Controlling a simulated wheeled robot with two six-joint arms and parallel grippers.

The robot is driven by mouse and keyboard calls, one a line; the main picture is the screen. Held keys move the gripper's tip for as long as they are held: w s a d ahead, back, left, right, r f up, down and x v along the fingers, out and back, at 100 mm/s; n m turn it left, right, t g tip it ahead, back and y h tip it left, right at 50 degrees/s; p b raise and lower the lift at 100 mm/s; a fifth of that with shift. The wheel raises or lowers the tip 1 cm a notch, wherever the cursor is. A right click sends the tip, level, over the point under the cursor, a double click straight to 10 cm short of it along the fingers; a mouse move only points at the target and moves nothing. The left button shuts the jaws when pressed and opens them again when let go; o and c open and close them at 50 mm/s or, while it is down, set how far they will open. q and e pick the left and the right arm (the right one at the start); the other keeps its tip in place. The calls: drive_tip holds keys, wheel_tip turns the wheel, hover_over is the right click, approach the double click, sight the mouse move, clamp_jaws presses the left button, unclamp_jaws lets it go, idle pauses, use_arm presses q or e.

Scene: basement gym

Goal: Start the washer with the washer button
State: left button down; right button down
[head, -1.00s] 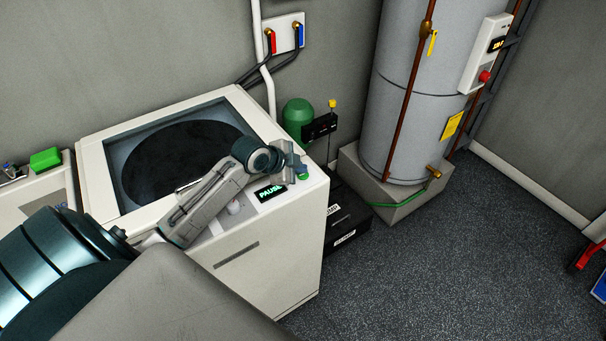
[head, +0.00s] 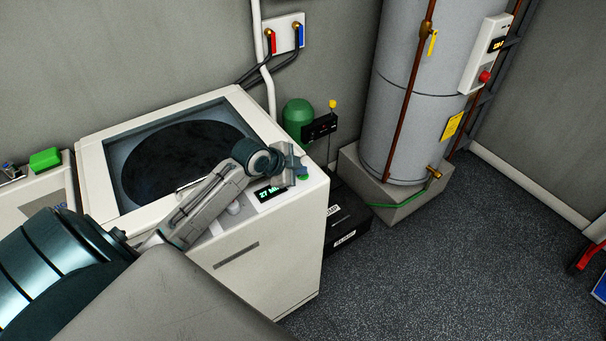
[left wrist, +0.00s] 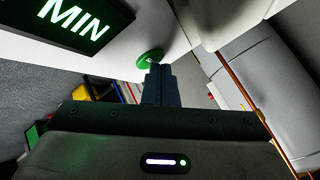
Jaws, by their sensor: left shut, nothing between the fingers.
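The washer (head: 245,255) is a white top-loader with a dark window in its lid. Its small display (head: 267,194) shows green text starting with 27, partly covered by my arm. In the left wrist view the display (left wrist: 75,22) reads MIN. The green washer button (head: 304,178) is on the panel right of the display. It also shows in the left wrist view (left wrist: 150,57). My left gripper (head: 301,171) is shut and empty, with its fingertips (left wrist: 160,72) at the button. They look to be touching it or very close. My right gripper is not in view.
A grey water heater (head: 420,90) stands on a block to the right of the washer. A dark box (head: 347,222) and a green tank (head: 297,115) are beside the washer. A green block (head: 45,159) lies on the left unit.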

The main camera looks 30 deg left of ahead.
sight(300, 177)
use_arm(q)
drive_tip(key=shift+r, duration=0.1)
drive_tip(key=shift+r+p, duration=0.65)
drive_tip(key=shift+p, duration=0.1)
drive_tip(key=shift+r, duration=0.1)
wheel_tip(300, 177, up, 5)
drive_tip(key=p, duration=0.4)
idle(0.7)
